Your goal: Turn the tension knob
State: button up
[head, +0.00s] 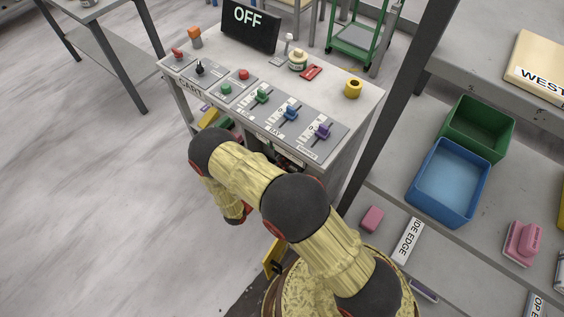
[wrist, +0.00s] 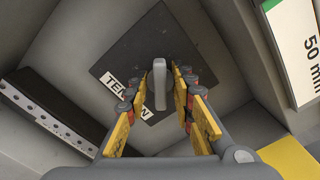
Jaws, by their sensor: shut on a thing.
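The tension knob (wrist: 159,84) is a light grey bar handle on a dark square plate (wrist: 118,62) in the wrist view. A white label (wrist: 125,93), partly covered by a finger and reading "TE…N", is on the plate. My gripper (wrist: 160,88) has its yellow and grey fingers on either side of the knob, shut on it. The bar stands nearly upright in the picture. In the head view my arm bends down in front of the console, and neither the gripper nor the knob shows there.
Grey walls close in around the plate. The console (head: 345,108) carries buttons, sliders and an "OFF" display (head: 250,25). Shelving with a blue bin (head: 447,190) stands right.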

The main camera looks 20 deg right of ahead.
grip_shut()
jog(key=shift+m, duration=0.6)
jog(key=o, duration=0.7)
grip_release()
jog(key=shift+c, duration=0.2)
jog(key=shift+s+a, duration=0.1)
jog(key=v, duration=1.1)
jog(key=shift+s+a, duration=0.2)
jog(key=shift+a, duration=0.1)
